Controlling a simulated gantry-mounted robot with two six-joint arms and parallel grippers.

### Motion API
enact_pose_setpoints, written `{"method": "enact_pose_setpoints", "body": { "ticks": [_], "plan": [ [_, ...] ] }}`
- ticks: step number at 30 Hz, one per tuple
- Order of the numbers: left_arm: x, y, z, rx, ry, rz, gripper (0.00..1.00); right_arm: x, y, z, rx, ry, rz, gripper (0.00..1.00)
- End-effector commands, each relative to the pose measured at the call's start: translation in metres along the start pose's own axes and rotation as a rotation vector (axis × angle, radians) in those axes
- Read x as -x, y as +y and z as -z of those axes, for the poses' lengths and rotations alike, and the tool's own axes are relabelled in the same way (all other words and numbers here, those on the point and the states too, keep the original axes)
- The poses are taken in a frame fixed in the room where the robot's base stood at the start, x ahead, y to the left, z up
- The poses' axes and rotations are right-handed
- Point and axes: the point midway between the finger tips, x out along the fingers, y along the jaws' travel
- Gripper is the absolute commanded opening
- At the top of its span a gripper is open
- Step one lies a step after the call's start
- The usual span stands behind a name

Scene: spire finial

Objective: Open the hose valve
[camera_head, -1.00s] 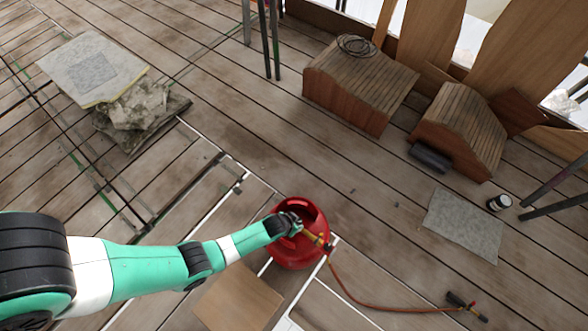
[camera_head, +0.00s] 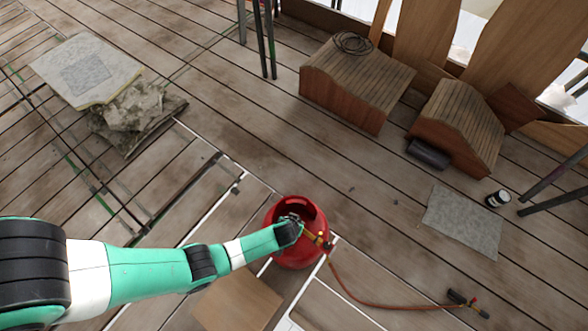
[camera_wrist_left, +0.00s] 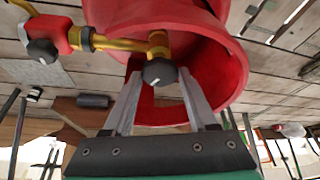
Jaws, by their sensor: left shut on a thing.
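A red gas cylinder (camera_head: 298,258) stands on the plank floor, low centre in the head view. In the left wrist view its red collar (camera_wrist_left: 230,75) curves around a brass valve (camera_wrist_left: 158,42) with a dark round knob (camera_wrist_left: 158,73). My left gripper (camera_head: 293,219) reaches into the collar, and in the wrist view its two fingers (camera_wrist_left: 160,78) close on both sides of this knob. A brass pipe leads to a red fitting (camera_wrist_left: 64,35) with another dark knob (camera_wrist_left: 42,52), apart from the fingers. My right gripper is not in view.
An orange-red hose (camera_head: 350,295) runs from the cylinder to a torch (camera_head: 467,304) on the floor. A wooden board (camera_head: 237,300) lies beside the cylinder. Shingled wooden blocks (camera_head: 358,85) stand at the back. A grey sheet (camera_head: 462,222) and a can (camera_head: 498,199) lie right.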

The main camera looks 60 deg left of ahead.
Motion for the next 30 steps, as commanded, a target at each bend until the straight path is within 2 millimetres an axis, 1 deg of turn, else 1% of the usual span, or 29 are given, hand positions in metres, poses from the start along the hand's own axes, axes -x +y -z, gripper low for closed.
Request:
{"method": "enact_pose_setpoints", "body": {
  "ticks": [4, 5, 9, 10, 17, 20, 23, 30],
  "plan": [
    [-0.001, -0.001, -0.001, 0.000, -0.003, 0.001, 0.02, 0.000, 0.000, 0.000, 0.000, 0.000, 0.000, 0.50],
    [-0.001, -0.001, -0.001, 0.000, -0.003, 0.001, 0.61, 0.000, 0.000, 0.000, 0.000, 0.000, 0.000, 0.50],
    [0.000, 0.000, -0.001, -0.001, -0.002, 0.000, 0.87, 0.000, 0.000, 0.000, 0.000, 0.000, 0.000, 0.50],
    [0.000, 0.000, -0.001, -0.001, -0.002, 0.000, 0.88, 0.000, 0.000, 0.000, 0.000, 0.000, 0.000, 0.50],
    [0.000, 0.000, 0.000, -0.001, -0.001, 0.000, 0.88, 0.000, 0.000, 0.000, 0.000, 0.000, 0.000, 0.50],
    [0.005, 0.000, 0.001, -0.002, -0.001, 0.000, 0.88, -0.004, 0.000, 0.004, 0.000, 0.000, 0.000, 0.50],
    [0.021, 0.000, 0.002, -0.003, -0.002, 0.000, 0.88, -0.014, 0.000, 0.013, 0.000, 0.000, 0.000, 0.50],
    [0.075, -0.001, 0.004, -0.004, -0.002, 0.000, 0.88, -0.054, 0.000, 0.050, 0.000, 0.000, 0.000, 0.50]
  ]
}}
